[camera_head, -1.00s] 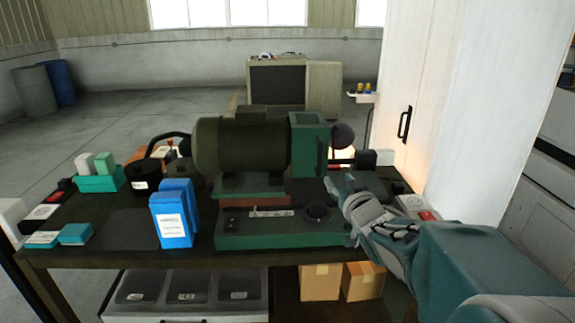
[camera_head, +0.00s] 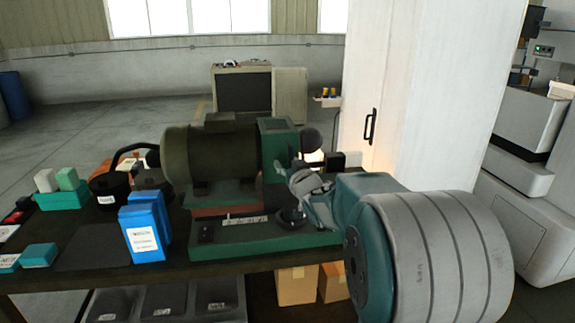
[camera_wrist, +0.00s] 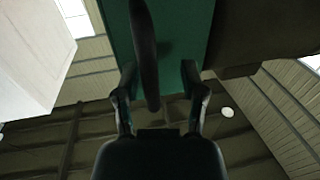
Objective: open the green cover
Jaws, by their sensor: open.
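The green cover (camera_head: 278,142) is a dark green upright housing at the right end of the dark motor (camera_head: 210,155) on the bench machine. It looks closed. A dark round knob (camera_head: 311,140) stands at its right side. My gripper (camera_head: 298,172) is just in front of the housing's lower right, its tips partly hidden. In the wrist view my gripper (camera_wrist: 160,78) is open, with fingers apart in front of the green surface (camera_wrist: 180,30). A dark elongated part (camera_wrist: 144,50) shows between the fingers; I cannot tell whether they touch it.
The machine stands on a dark table (camera_head: 85,278). Blue boxes (camera_head: 146,228), a black round container (camera_head: 108,190) and teal boxes (camera_head: 62,195) are to its left. A white cabinet (camera_head: 425,90) stands behind on the right. Cardboard boxes (camera_head: 297,285) sit below.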

